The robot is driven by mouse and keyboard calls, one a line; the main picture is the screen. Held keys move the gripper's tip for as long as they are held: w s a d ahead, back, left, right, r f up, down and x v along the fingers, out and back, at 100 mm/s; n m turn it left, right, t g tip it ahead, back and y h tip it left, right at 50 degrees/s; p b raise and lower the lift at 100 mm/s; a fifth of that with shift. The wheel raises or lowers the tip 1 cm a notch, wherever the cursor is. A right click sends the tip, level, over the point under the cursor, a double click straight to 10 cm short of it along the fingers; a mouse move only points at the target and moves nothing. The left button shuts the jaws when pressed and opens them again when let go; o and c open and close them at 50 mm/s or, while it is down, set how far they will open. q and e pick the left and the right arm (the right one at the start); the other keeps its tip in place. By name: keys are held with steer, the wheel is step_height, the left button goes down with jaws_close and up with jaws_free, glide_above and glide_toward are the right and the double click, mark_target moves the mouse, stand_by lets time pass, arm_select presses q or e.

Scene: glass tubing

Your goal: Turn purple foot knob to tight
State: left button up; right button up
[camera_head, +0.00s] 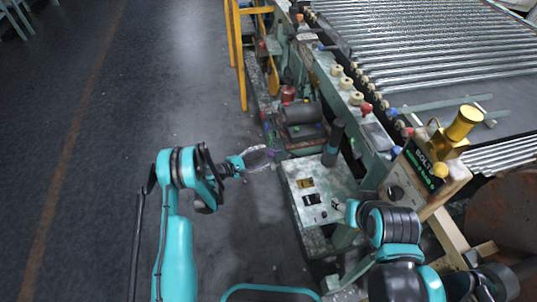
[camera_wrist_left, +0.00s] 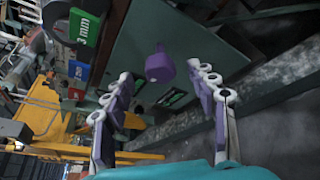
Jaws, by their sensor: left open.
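The purple foot knob (camera_wrist_left: 160,66) stands out from a grey-green machine panel in the left wrist view. My left gripper (camera_wrist_left: 159,73) is open, with one finger on each side of the knob in the picture. The knob looks a little beyond the fingertips, and I see no contact. In the head view my left gripper (camera_head: 265,156) is beside the machine's lower side, and the knob cannot be clearly made out there. My right gripper (camera_head: 339,208) is partly visible over the grey control box, too small to tell its state.
The machine with metal rollers (camera_head: 430,40) fills the upper right. A grey control box (camera_head: 312,188) is close to the right of my left gripper. A yellow frame (camera_head: 238,50) stands at the back. The dark floor (camera_head: 120,110) on the left is clear.

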mark_target(270, 153)
arm_select(q)
steer(key=shift+v, duration=1.05)
steer(key=w+d+n+g, duration=0.1)
steer(key=n, duration=0.1)
steer(key=w+d+f+n+g, duration=0.1)
steer(key=w+d+n+g, duration=0.1)
steer(key=n, duration=0.1)
steer(key=w+d+n+g, duration=0.1)
steer(key=d+n+g, duration=0.1)
steer(key=shift+w+f, duration=0.25)
steer(key=shift+w, duration=0.05)
